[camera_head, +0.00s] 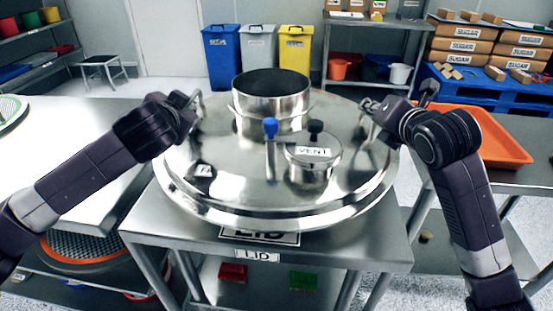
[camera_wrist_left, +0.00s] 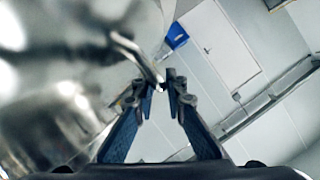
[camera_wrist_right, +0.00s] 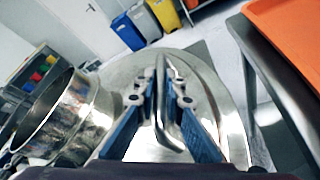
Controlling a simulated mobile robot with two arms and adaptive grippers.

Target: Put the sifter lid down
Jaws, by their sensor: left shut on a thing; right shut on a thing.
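The sifter lid (camera_head: 230,180) is a large round shiny metal disc with an open collar (camera_head: 271,98), a blue-knobbed valve and a part marked VENT. It is over the metal table (camera_head: 375,245) labelled LID; I cannot tell whether it rests on it or hangs just above. My left gripper (camera_head: 192,104) is shut on the lid's left handle, which also shows in the left wrist view (camera_wrist_left: 138,55). My right gripper (camera_head: 368,106) is shut on the lid's right handle, seen between its fingers in the right wrist view (camera_wrist_right: 165,120).
A steel table (camera_head: 60,135) stands at the left. An orange tray (camera_head: 500,140) lies on a table at the right. Blue, grey and yellow bins (camera_head: 295,55) stand behind. Sugar boxes (camera_head: 463,45) are stacked at the back right. Red and green items lie on the table's lower shelf.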

